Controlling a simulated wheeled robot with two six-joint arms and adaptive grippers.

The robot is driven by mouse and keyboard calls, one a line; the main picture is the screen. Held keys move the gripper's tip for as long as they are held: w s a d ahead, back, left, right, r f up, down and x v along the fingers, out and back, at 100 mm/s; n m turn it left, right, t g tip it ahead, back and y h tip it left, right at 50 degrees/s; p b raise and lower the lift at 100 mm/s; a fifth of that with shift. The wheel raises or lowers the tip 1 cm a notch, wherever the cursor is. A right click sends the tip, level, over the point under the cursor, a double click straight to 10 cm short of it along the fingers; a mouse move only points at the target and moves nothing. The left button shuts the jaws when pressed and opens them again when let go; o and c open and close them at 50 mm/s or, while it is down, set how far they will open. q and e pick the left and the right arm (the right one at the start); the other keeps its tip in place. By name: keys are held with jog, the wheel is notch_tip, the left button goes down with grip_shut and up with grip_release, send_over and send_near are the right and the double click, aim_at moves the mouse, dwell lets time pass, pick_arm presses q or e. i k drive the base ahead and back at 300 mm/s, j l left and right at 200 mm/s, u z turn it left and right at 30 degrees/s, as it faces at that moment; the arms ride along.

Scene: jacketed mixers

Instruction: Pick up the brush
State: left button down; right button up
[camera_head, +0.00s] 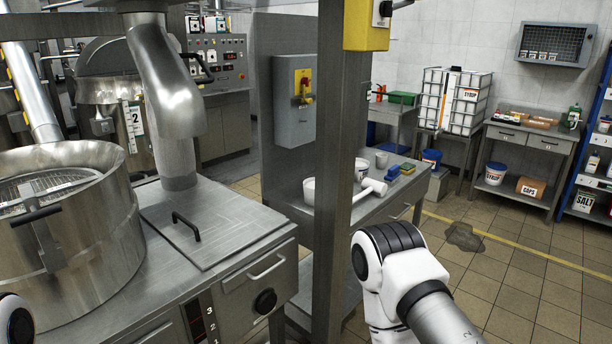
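No brush can be made out for certain. On the metal side bench (401,190) past the post lies a white tool (373,187) with a thick head and a short handle; I cannot tell whether it is a brush. Behind it are a small blue block (392,173) and a blue and yellow block (408,168), perhaps sponges or scrubbers. My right arm shows at the lower right, in front of the bench; only a bit of my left arm shows at the lower left corner. Neither gripper is in view.
A steel post (340,200) stands in front of the bench. A jacketed mixer (75,240) and its cabinet (215,230) fill the left. A white tub (309,190) is behind the post. A dark puddle (464,237) lies on the otherwise open tiled floor at right.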

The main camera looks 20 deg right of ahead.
aim_at(394, 174)
jog(key=i+l+u, duration=0.3)
jog(key=l, duration=1)
jog(key=i+l+u, duration=0.3)
jog(key=l, duration=1.05)
jog(key=l+u, duration=0.3)
jog(key=l, duration=1.05)
